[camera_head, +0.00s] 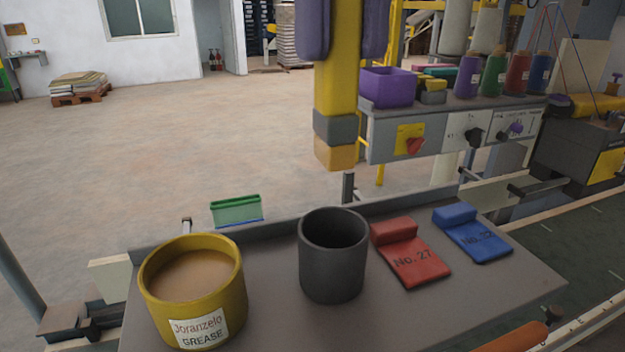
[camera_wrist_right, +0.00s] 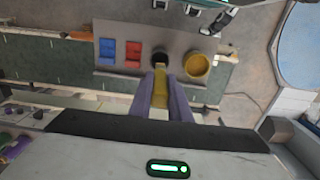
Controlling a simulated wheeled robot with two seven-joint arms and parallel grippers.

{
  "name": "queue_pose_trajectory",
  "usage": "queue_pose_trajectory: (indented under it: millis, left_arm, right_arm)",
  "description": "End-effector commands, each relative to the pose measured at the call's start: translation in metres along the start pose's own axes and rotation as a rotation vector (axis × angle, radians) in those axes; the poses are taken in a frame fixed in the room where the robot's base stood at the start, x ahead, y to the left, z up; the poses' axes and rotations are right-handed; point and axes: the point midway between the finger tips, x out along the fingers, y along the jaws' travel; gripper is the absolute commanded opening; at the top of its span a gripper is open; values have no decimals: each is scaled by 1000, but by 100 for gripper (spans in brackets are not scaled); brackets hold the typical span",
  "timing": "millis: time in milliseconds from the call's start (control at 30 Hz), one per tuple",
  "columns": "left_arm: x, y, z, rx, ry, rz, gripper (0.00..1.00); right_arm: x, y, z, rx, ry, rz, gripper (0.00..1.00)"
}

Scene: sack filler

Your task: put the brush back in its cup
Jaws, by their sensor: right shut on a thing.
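The brush (camera_head: 338,85) has a yellow handle, a grey band and a tan tip. It hangs upright, tip down. My right gripper (camera_head: 344,25) is shut on its handle with purple fingers at either side. The dark grey cup (camera_head: 333,270) stands upright on the grey shelf, and its visible inside looks empty. The brush tip shows above the cup's rim in the head view, apart from it. In the right wrist view the brush (camera_wrist_right: 160,88) points towards the cup (camera_wrist_right: 161,54), hiding part of it. My left gripper is not in view.
A yellow grease pot (camera_head: 193,300) stands left of the cup. A red No. 27 block (camera_head: 412,258) and a blue No. 32 block (camera_head: 472,235) lie to its right. A control panel (camera_head: 455,130) with a purple bin (camera_head: 387,87) and thread cones stands behind.

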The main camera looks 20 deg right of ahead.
Motion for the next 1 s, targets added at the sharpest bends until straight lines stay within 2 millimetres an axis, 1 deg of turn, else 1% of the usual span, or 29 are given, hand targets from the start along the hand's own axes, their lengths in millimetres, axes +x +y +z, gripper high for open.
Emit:
queue_pose_trajectory:
  millis: [233, 300, 400, 633, 867, 1000]
  left_arm:
    - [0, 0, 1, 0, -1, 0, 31]
    - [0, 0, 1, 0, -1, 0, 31]
    - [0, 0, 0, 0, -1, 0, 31]
    - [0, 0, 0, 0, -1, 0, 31]
    - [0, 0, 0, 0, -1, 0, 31]
    - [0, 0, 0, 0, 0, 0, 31]
  right_arm:
    - [26, 1, 0, -5, -6, -2, 0]
    - [39, 1, 0, -7, -10, 2, 0]
    - [51, 1, -1, -4, -5, -1, 0]
    - [66, 0, 0, -3, -4, 2, 0]
    - [94, 1, -1, -3, -4, 1, 0]
    - [99, 0, 0, -1, 0, 0, 0]
